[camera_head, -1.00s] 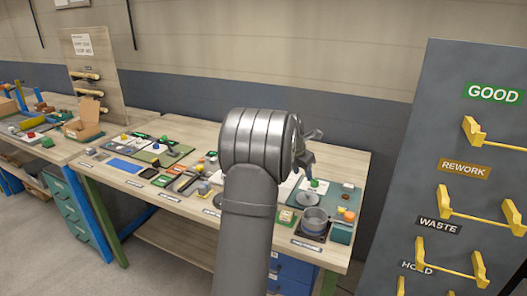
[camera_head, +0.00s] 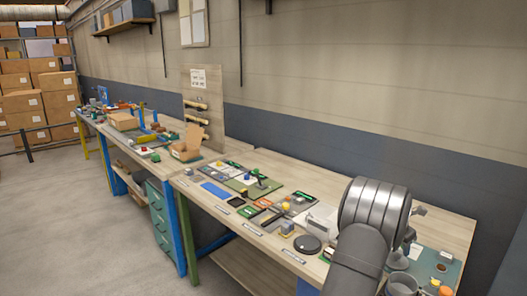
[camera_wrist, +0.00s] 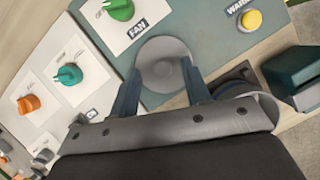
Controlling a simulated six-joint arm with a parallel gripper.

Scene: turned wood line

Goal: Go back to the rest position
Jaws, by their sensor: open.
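My gripper (camera_head: 406,246) is at the right of the head view, above the right end of the near workbench (camera_head: 215,222), partly behind my wrist. In the wrist view its two dark blue fingers (camera_wrist: 162,90) stand apart. A grey round piece (camera_wrist: 163,58) shows between and beyond the fingertips, over a teal panel (camera_wrist: 205,55). I cannot tell how far below the fingers it lies. The gripper is open and holds nothing that I can make out.
Green knobs (camera_wrist: 69,75), an orange knob (camera_wrist: 29,104) and a yellow button (camera_wrist: 251,20) are near the fingers. A metal pot (camera_head: 401,284) stands beside my wrist. A dark round disc (camera_head: 307,244) lies left of my arm. Open air is above the bench.

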